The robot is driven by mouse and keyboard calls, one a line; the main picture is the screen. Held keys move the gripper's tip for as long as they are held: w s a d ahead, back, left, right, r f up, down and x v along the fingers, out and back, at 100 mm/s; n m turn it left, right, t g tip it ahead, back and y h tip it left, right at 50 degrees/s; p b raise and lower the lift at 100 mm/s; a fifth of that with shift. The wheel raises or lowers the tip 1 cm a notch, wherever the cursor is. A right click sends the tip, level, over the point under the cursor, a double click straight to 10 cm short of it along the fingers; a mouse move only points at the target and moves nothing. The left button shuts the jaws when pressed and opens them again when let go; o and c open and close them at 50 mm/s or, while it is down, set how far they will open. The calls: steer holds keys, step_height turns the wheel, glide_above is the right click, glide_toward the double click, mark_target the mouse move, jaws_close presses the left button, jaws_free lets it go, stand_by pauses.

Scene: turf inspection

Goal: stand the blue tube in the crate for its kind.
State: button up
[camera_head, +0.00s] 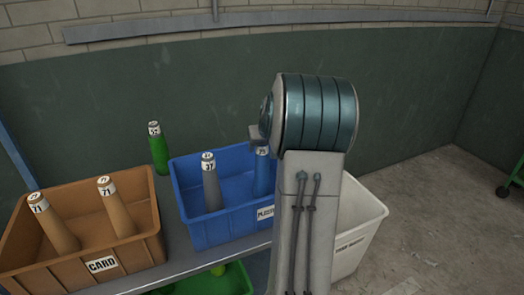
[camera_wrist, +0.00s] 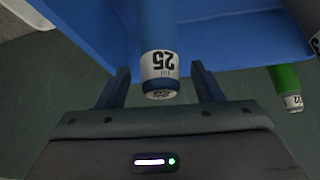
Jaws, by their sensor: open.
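The blue tube (camera_head: 262,176) stands in the blue crate (camera_head: 225,231), towards its right side, partly hidden behind my arm. The crate's front label reads as the start of "PLASTIC". In the wrist view the tube (camera_wrist: 158,28) has a white band marked 25 at its capped end. My gripper (camera_wrist: 160,70) is open, with one finger on each side of that end. I see gaps between the fingers and the tube. In the head view only a small part of my gripper (camera_head: 256,133) shows beside the tube's top.
A grey tube (camera_head: 212,188) marked 37 also stands in the blue crate. A brown crate (camera_head: 140,254) labelled CARD holds two brown tubes. A green tube (camera_head: 159,152) stands behind, between the crates. A white bin (camera_head: 361,222) is at right; a green crate (camera_head: 232,281) is below the bench.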

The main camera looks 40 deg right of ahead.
steer(key=v, duration=0.8)
steer(key=s+a+f+n+g+y, duration=0.1)
steer(key=s+a, duration=0.2)
steer(key=a, duration=0.7)
steer(key=s+a+n+g+y, duration=0.1)
steer(key=s+a, duration=0.2)
steer(key=a, duration=0.8)
steer(key=s+a+f+n+g, duration=0.1)
steer(key=s+a+f, duration=0.1)
steer(key=s+a, duration=0.3)
steer(key=s+a+f+n+g, duration=0.1)
steer(key=s+a+f, duration=0.2)
steer(key=s+a, duration=0.3)
steer(key=s, duration=0.4)
steer(key=shift+s+a+f+y, duration=0.15)
steer(key=shift+a+f+y, duration=0.05)
steer(key=shift+f+y, duration=0.1)
